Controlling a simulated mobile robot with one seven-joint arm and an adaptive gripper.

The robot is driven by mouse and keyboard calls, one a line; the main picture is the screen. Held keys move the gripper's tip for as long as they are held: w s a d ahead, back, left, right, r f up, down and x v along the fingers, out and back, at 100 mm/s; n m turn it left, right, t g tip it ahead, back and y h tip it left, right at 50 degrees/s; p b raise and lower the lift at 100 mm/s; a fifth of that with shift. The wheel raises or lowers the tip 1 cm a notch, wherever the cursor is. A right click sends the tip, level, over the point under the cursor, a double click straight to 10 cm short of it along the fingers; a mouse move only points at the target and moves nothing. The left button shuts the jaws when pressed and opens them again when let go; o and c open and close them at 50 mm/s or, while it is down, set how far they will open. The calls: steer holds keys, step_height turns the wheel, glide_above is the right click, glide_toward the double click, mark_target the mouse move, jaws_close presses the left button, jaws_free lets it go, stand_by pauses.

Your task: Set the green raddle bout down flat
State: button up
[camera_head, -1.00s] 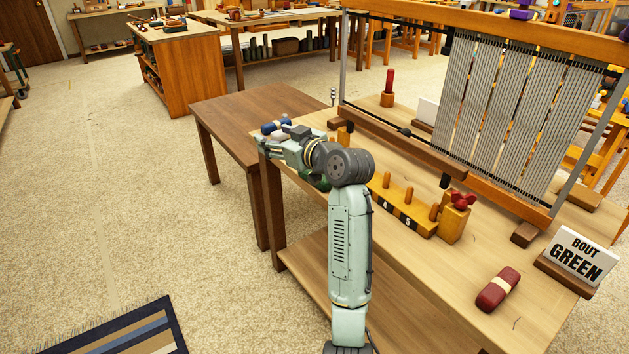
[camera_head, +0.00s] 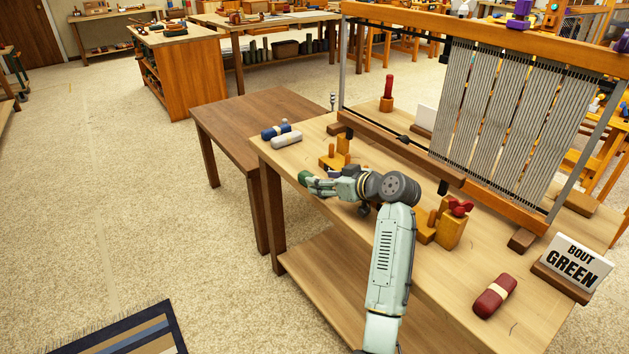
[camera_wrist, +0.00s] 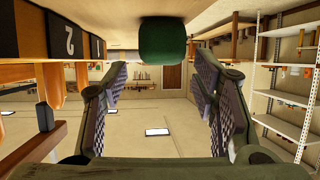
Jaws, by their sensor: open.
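The green raddle bout (camera_head: 305,178) is at the left front edge of the loom table, just beyond the tips of my gripper (camera_head: 322,186). Only its dark green end shows in the head view, and my gripper hides part of the rest. In the wrist view, which looks upside down, the green bout (camera_wrist: 163,40) appears end-on against the tabletop. It lies ahead of and between the spread fingers of my gripper (camera_wrist: 160,85), with clear gaps to both. My gripper is open and holds nothing. Whether the bout touches the table along its whole length cannot be told.
Blue (camera_head: 276,131) and whitish (camera_head: 287,140) bouts lie at the table's far left end. A red bout (camera_head: 495,296) lies near the "BOUT GREEN" sign (camera_head: 574,265). A wooden peg rack (camera_head: 333,160) is behind my gripper, and the loom frame (camera_head: 400,158) stands beyond.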

mark_target(301, 176)
steer(key=shift+x, duration=1.45)
steer(key=shift+c, duration=0.3)
jaws_close()
